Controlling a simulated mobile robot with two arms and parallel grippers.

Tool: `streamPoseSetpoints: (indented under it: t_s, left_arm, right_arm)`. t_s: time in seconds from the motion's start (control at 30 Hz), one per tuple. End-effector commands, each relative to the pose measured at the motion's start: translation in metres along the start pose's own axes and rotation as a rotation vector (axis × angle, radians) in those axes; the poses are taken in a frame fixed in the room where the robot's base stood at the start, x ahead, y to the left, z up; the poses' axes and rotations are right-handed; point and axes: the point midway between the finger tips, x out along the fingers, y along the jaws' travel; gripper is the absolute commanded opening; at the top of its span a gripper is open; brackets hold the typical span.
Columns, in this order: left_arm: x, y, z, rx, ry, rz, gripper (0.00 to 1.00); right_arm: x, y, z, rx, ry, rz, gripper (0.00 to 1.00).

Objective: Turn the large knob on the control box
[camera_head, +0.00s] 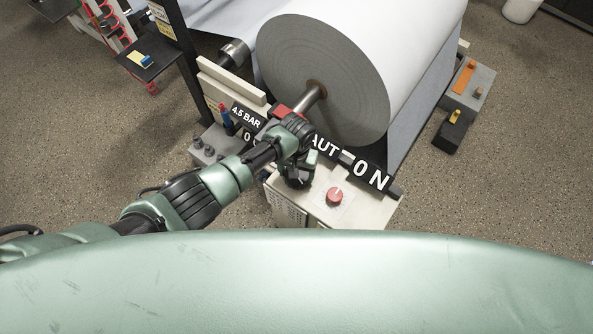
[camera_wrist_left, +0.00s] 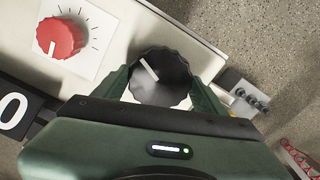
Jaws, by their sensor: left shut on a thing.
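The large black knob (camera_wrist_left: 160,76) has a ribbed edge and a white pointer line, seen in the left wrist view. My left gripper (camera_wrist_left: 168,88) is shut on it, with one green finger on each side. In the head view my left gripper (camera_head: 302,172) is down at the top of the beige control box (camera_head: 359,214) and mostly hides the black knob. A smaller red knob (camera_head: 334,195) sits on a white plate to the right of my gripper. It also shows in the left wrist view (camera_wrist_left: 60,37), with tick marks around it. My right gripper is not in view.
A large paper roll (camera_head: 330,75) stands just behind the box. A black sign bar (camera_head: 360,170) with white letters runs along the box's back edge. A grey box with several black knobs (camera_head: 209,151) is at the left. Speckled floor lies around.

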Motion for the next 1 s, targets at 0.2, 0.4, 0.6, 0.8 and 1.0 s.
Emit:
streamPoseSetpoints:
  t_s: [0.2, 0.4, 0.6, 0.8, 1.0]
  left_arm:
    - [-0.0007, 0.0004, -0.0002, 0.099, 0.0, 0.0, 0.31]
    - [-0.0005, 0.0002, -0.0004, 0.141, 0.001, 0.0, 0.31]
    - [-0.0004, 0.0002, -0.0005, 0.151, 0.001, 0.0, 0.31]
    - [-0.0005, 0.0002, -0.0007, 0.151, 0.002, 0.0, 0.31]
    - [-0.0005, 0.0002, -0.0007, 0.15, 0.002, 0.0, 0.93]
  right_arm:
    - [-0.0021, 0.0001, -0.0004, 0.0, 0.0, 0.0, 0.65]
    - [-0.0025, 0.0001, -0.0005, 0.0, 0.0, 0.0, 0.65]
    - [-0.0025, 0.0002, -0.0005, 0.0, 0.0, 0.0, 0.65]
    - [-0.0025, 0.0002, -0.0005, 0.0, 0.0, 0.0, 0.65]
    - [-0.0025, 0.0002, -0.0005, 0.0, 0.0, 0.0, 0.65]
